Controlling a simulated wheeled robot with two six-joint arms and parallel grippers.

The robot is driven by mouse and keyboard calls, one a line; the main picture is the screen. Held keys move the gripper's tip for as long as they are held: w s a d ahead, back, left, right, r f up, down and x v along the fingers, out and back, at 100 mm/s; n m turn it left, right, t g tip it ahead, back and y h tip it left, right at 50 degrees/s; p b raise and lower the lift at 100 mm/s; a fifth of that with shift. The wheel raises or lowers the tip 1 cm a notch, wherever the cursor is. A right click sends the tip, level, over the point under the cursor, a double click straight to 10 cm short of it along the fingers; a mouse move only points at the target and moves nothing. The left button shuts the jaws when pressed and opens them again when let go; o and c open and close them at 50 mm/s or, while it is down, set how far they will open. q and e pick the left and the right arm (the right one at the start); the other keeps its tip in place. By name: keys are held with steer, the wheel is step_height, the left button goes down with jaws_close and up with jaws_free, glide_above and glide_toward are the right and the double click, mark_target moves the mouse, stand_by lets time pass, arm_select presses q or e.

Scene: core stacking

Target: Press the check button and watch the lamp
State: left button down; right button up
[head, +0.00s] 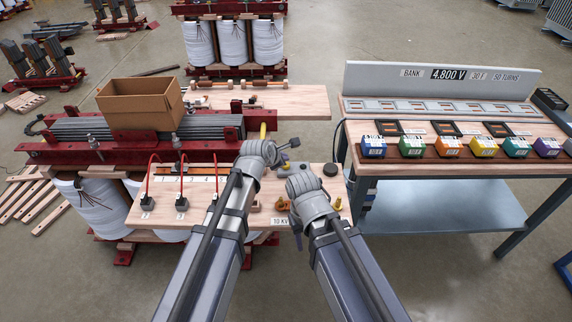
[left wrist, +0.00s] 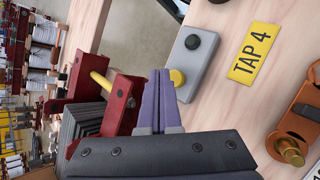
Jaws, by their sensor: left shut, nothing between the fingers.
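In the left wrist view a small grey box (left wrist: 186,60) sits on the pale wooden board. It carries a dark green-black round dome (left wrist: 193,41) and a yellow round button (left wrist: 178,77). I see no glow on either. My left gripper (left wrist: 166,76) is shut and empty, its purple fingertips right beside the yellow button; I cannot tell whether they touch it. In the head view my left gripper (head: 284,154) is over the board's back edge and mostly hides the box. My right gripper (head: 298,226) is over the board's right part; its fingers are too unclear to judge.
A yellow TAP 4 label (left wrist: 253,52) and a copper-coloured terminal (left wrist: 296,118) are near the box. A cardboard box (head: 140,103) stands on the transformer core at left. A bench (head: 440,175) with several coloured blocks stands at right, apart from the board.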

mark_target(284, 169)
arm_select(q)
steer(key=shift+f, duration=0.1)
steer(key=shift+f+b, duration=0.3)
steer(key=shift+b, duration=0.1)
steer(key=shift+f+b, duration=0.5)
stand_by(0.6)
steer(key=shift+r, duration=0.1)
steer(key=shift+r+p, duration=0.85)
steer(key=shift+p, duration=0.1)
step_height(284, 169, up, 5)
steer(key=p, duration=0.5)
